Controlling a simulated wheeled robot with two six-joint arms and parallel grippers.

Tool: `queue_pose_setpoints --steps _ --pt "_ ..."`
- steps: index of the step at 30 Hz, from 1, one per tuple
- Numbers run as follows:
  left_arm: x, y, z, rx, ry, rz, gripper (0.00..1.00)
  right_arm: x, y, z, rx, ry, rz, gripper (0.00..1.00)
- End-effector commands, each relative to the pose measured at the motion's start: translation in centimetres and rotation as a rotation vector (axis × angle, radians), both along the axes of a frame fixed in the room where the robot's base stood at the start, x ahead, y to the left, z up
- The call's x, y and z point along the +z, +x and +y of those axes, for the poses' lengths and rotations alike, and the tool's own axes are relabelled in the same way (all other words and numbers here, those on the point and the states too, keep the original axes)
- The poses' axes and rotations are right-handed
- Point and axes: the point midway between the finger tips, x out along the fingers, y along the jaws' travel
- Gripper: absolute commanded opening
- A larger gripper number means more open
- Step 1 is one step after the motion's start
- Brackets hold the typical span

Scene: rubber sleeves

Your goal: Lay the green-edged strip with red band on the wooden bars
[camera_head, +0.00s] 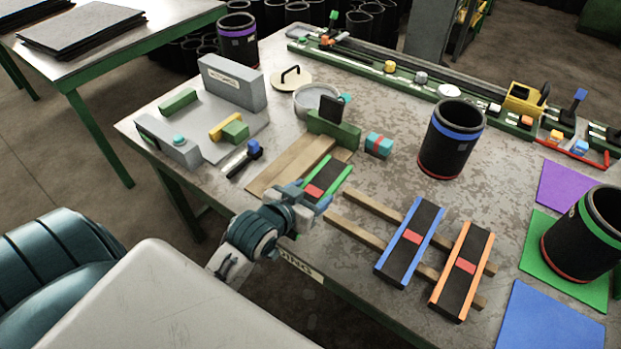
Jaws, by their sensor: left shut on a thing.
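The green-edged strip (337,174) is black with green long edges and a red band (314,191) across it. My left gripper (309,199) is shut on its near end, hiding part of that end. The strip is over or on the right side of a flat wooden board; I cannot tell whether it touches it. Two wooden bars (349,229) run side by side on the table to the right of the gripper. A blue-edged strip (411,240) and an orange-edged strip (463,269) lie across them. The bars' left ends are bare. My right gripper is not in view.
A green block with a black upright plate (332,122) stands just behind the strip. A teal block with a red band (379,145) and a black sleeve with a blue ring (451,140) stand farther back. Coloured mats (546,318) lie at right.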

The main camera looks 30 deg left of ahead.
Motion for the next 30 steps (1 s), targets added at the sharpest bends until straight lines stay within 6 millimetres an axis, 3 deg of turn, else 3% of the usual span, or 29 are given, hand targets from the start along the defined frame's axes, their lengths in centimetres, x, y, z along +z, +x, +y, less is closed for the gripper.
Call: queue_pose_setpoints --steps 5,12,18,23,30 --pt "1.0 1.2 -1.0 0.02 -0.001 -0.009 0.4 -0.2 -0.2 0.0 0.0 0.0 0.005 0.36" --pt "4.1 5.7 -3.4 0.053 0.0 -0.012 0.4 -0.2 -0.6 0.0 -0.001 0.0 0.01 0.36" --pt "6.1 7.9 -5.0 0.055 -0.001 -0.004 0.4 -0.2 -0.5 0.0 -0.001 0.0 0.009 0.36" --pt "5.2 7.2 -4.4 0.055 0.009 0.002 0.4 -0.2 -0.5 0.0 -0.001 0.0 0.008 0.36" --pt "1.8 2.8 -1.6 0.035 0.018 0.001 0.4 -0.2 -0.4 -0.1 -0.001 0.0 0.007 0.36"
